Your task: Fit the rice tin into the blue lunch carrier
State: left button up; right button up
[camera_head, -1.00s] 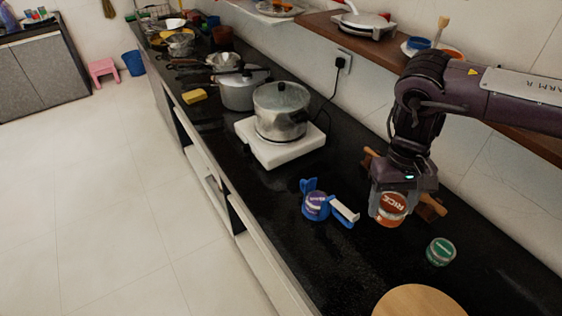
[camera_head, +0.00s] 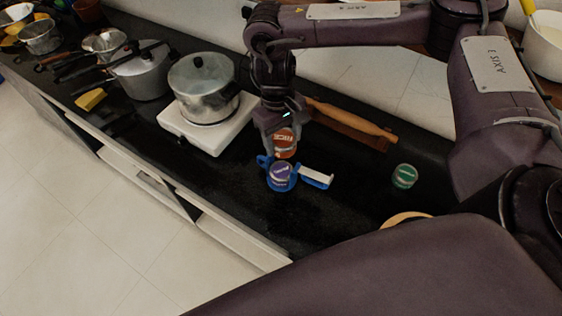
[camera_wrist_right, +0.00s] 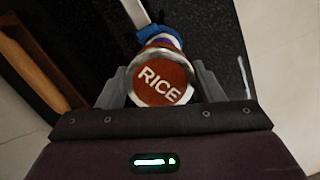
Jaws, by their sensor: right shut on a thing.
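The rice tin (camera_head: 285,141), with an orange-red lid, is held between the fingers of my right gripper (camera_head: 284,137). In the right wrist view its lid marked RICE (camera_wrist_right: 161,82) faces the camera, between the two fingers (camera_wrist_right: 160,88). The blue lunch carrier (camera_head: 318,179) stands on the dark counter with a purple-lidded tin (camera_head: 279,173) in it. The rice tin is right beside and behind the purple tin in the head view; whether it touches the carrier I cannot tell. A green-lidded tin (camera_head: 405,175) stands apart to the right. My left gripper is not in view.
A lidded steel pot (camera_head: 204,92) sits on a white stove (camera_head: 172,124) left of the gripper. A round wooden board (camera_head: 405,219) is partly hidden at the front. Counter between carrier and green tin is clear.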

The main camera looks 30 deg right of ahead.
jog(key=b, duration=0.1)
send_over(283, 172)
jog(key=f, duration=0.6)
jog(key=shift+w, duration=0.35)
jog(key=shift+f, duration=0.2)
notch_tip(283, 172, down, 3)
jog(key=shift+f+b, duration=0.1)
jog(key=shift+b, duration=0.35)
jog(key=shift+f, duration=0.35)
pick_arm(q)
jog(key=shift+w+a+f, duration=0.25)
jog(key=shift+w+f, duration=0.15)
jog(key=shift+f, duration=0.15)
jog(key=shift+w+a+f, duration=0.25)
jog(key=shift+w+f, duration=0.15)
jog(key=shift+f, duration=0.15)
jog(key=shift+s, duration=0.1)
pick_arm(e)
jog(key=shift+f, duration=0.15)
jog(key=o, duration=1.1)
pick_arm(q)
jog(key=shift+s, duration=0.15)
pick_arm(e)
jog(key=shift+o, duration=0.2)
